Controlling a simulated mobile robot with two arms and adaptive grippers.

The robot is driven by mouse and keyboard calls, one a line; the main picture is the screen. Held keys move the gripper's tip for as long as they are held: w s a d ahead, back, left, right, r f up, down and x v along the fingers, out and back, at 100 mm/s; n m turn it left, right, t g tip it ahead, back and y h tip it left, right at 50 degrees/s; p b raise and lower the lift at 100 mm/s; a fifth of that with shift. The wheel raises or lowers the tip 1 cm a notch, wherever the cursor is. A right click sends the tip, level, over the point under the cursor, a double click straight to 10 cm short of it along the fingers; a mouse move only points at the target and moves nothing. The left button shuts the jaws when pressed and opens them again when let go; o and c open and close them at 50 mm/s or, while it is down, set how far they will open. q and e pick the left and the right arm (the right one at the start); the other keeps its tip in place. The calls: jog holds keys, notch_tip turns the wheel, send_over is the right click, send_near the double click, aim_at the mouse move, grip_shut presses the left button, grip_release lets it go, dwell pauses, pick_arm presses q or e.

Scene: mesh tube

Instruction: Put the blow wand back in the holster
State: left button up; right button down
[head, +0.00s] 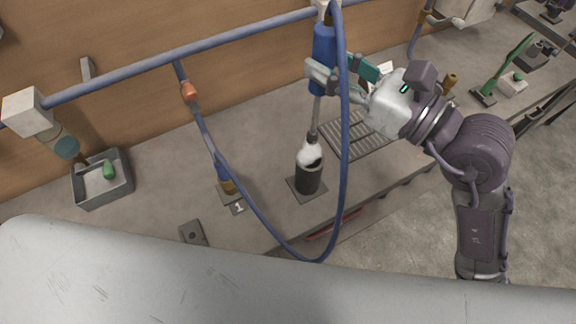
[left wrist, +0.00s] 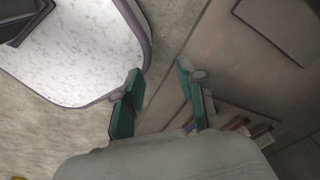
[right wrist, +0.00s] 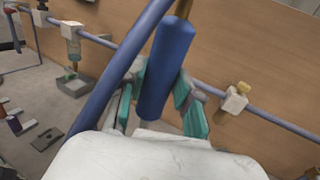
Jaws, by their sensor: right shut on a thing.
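The blow wand (head: 323,45) has a blue handle and a thin grey tube pointing down. My right gripper (head: 340,80) is shut on its blue handle, which also shows between the fingers in the right wrist view (right wrist: 166,70). Below it stands a dark cup (head: 308,178) with a white top, seemingly the holster. The wand's dark lower end overlaps the white top in the head view; I cannot tell whether it is inside or in front. My left gripper (left wrist: 158,95) is open and empty in the left wrist view, away from the bench, and not in the head view.
A blue hose (head: 344,130) loops down beside the wand and past the cup. A blue rail (head: 190,50) runs along the wall. A grey tray (head: 103,192) sits at left, a slotted grate (head: 357,137) behind the cup.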

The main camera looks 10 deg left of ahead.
jog(key=shift+w+a+f, duration=0.15)
jog(key=shift+a+f, duration=0.1)
jog(key=shift+f, duration=0.3)
jog(key=shift+w+a+f, duration=0.1)
jog(key=shift+a+f, duration=0.1)
jog(key=shift+f, duration=0.35)
pick_arm(q)
jog(key=f+b, duration=0.3)
jog(key=shift+s+d, duration=0.25)
jog(key=shift+s, duration=0.1)
pick_arm(e)
notch_tip(320, 180, down, 16)
jog(key=shift+s+d+r, duration=0.15)
jog(key=shift+s+d, duration=0.05)
jog(key=shift+d, duration=0.2)
pick_arm(q)
jog(key=shift+d+f, duration=0.1)
pick_arm(e)
jog(key=c, duration=0.8)
grip_release()
pick_arm(q)
jog(key=shift+s+d, duration=0.1)
jog(key=shift+d, duration=0.1)
